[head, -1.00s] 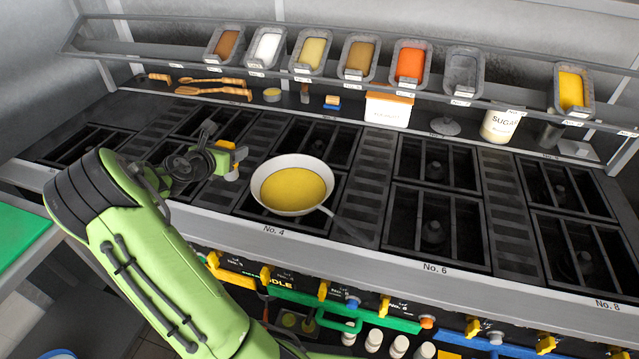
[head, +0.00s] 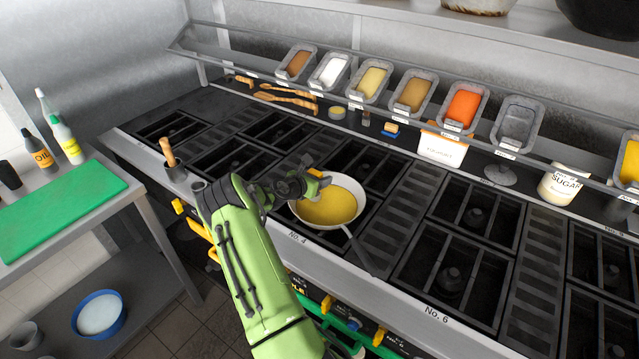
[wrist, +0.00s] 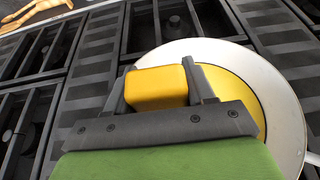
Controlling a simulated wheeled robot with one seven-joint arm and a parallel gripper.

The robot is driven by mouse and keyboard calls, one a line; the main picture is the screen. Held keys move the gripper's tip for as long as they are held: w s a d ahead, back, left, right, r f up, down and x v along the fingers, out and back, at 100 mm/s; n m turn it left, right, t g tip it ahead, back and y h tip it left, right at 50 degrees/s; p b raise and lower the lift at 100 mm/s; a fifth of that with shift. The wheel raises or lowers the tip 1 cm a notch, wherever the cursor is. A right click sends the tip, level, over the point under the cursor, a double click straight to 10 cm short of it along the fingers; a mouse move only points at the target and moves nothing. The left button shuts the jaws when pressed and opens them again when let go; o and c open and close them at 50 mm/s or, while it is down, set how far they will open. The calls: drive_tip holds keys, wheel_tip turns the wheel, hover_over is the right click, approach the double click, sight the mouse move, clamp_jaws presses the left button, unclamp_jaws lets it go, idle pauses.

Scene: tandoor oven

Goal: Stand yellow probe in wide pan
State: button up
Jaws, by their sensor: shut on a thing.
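The wide pan (head: 345,184) is white, holds yellow liquid and sits on the No. 4 burner with its handle toward the lower right. My gripper (head: 311,179) is over the pan's left part. In the wrist view my gripper (wrist: 161,84) is shut on the yellow probe (wrist: 156,88), whose yellow block end shows between the fingers. The pan (wrist: 292,98) lies beneath and to the right of it there. The probe's lower part is hidden, so I cannot tell whether it touches the pan or the liquid.
Spice tubs (head: 413,94) line a rack behind the burners. Wooden tongs (head: 285,98) lie at the back. A holder with a wooden-handled tool (head: 168,152) stands at the left front. A green board (head: 62,208) lies on the left table. Burners to the right are clear.

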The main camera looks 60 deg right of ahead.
drive_tip(key=shift+w+f, duration=0.1)
drive_tip(key=shift+f, duration=0.5)
drive_tip(key=shift+f, duration=0.1)
drive_tip(key=shift+f, duration=0.15)
drive_tip(key=o, duration=1.2)
drive_tip(key=shift+c, duration=0.2)
drive_tip(key=shift+r, duration=0.35)
drive_tip(key=v, duration=1.2)
drive_tip(key=shift+f, duration=0.15)
